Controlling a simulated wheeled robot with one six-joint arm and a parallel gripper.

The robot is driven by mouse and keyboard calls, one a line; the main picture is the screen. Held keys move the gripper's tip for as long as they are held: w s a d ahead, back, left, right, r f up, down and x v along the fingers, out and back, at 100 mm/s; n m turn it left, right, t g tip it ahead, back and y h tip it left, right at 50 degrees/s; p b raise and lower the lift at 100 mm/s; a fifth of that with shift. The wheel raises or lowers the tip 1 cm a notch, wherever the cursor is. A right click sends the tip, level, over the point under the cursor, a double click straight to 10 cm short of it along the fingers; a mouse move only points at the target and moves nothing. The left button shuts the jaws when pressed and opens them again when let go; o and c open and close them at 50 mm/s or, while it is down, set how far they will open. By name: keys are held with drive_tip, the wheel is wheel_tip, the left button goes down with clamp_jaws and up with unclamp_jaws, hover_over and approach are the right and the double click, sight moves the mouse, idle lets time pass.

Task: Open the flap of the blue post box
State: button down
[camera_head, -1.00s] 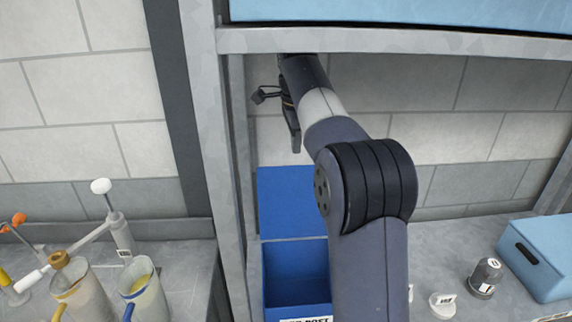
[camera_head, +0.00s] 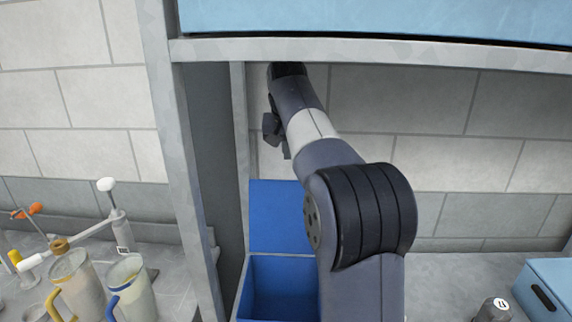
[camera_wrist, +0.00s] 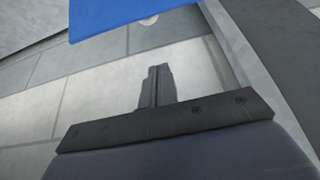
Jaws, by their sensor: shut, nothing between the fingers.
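The blue post box (camera_head: 277,287) stands on the lower shelf, partly behind my arm. Its flap (camera_head: 285,215) is raised and stands upright at the back, so the dark inside of the box shows. In the wrist view a blue panel (camera_wrist: 130,15), which looks like the flap, crosses the top edge. My gripper (camera_wrist: 155,88) is shut and empty in the wrist view, with bare wall tiles behind it. It is apart from the blue panel. In the head view my fingertips are hard to make out above the flap.
A grey frame post (camera_head: 180,180) stands left of the box, and a shelf beam (camera_head: 400,52) runs above my arm. At right are a light blue box (camera_head: 545,292) and a dark weight (camera_head: 493,309). Jugs (camera_head: 130,288) and a dispenser (camera_head: 118,225) stand at left.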

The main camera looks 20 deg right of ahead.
wheel_tip(320, 180, down, 7)
drive_tip(key=p, duration=0.1)
drive_tip(key=shift+p, duration=0.4)
drive_tip(key=shift+s+f, duration=0.1)
drive_tip(key=shift+s, duration=0.05)
drive_tip(key=shift+f+b, duration=0.1)
drive_tip(key=shift+b, duration=0.2)
